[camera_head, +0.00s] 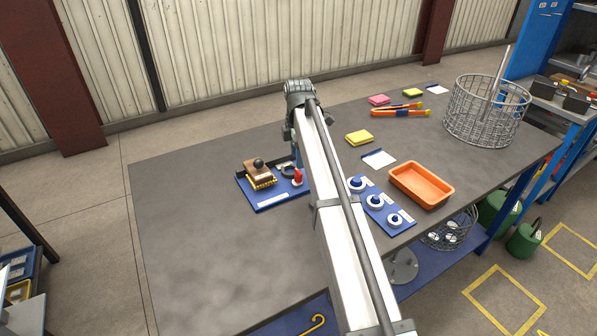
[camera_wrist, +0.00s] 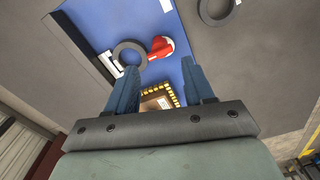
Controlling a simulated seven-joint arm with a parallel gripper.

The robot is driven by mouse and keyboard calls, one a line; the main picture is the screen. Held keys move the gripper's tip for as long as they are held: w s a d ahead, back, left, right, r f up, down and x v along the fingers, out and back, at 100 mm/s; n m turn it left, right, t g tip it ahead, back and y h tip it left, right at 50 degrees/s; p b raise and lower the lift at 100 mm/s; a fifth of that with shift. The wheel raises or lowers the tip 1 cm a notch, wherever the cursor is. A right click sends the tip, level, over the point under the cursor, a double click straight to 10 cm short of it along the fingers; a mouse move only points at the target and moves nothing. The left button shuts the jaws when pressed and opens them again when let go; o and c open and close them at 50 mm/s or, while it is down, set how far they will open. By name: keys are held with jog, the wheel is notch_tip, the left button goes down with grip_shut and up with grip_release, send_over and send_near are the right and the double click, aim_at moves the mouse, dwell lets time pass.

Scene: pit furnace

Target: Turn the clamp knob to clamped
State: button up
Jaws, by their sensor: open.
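A red knob (camera_head: 298,175) with a pale base stands near the right end of a blue tray-like board (camera_head: 270,201) on the grey table. It also shows in the wrist view (camera_wrist: 160,47), its handle pointing left. I cannot read a clamp label or its set position. My gripper (camera_wrist: 160,70) is open and empty, its two blue fingers apart, with the knob in line with the gap just beyond the tips. I cannot tell the height between them. In the head view my arm hides part of the gripper and board.
A dark ring (camera_wrist: 130,53) lies close beside the knob. A wooden block with yellow edging (camera_head: 260,173) sits on the board's left part. A blue panel with several blue knobs (camera_head: 376,201) and an orange tray (camera_head: 421,184) are to the right. The table's left part is clear.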

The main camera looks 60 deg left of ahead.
aim_at(298, 171)
notch_tip(298, 171, down, 7)
jog(key=shift+r, duration=0.15)
jog(key=shift+c, duration=0.3)
jog(key=c, duration=0.7)
